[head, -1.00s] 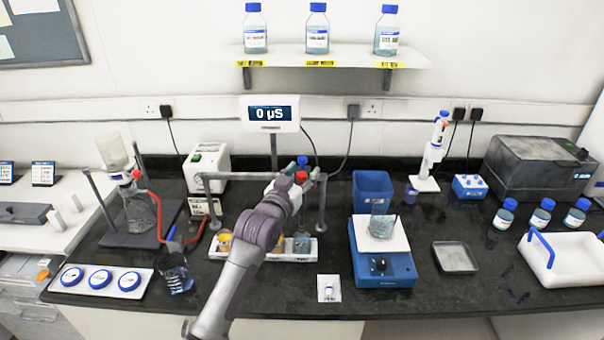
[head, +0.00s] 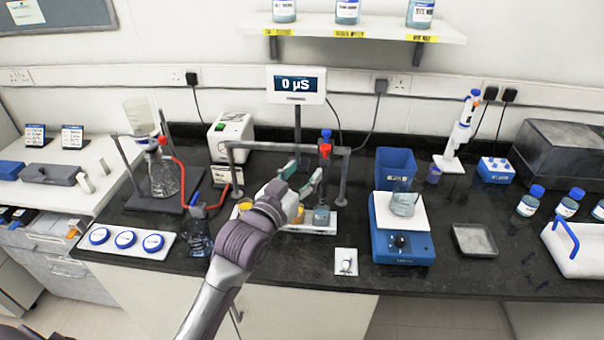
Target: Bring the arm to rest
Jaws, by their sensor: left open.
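My left gripper (head: 304,175) is open, with its two fingers apart over the middle of the bench and nothing seen between them. A column with a red cap (head: 325,149) stands upright just to the right of and beyond the fingers. A blue cap (head: 326,134) shows behind the red one. Both are by a metal frame (head: 290,147), above a white tray (head: 322,229) that holds small vessels. My right gripper is not in view.
A display (head: 297,85) reading 0 µS stands behind.

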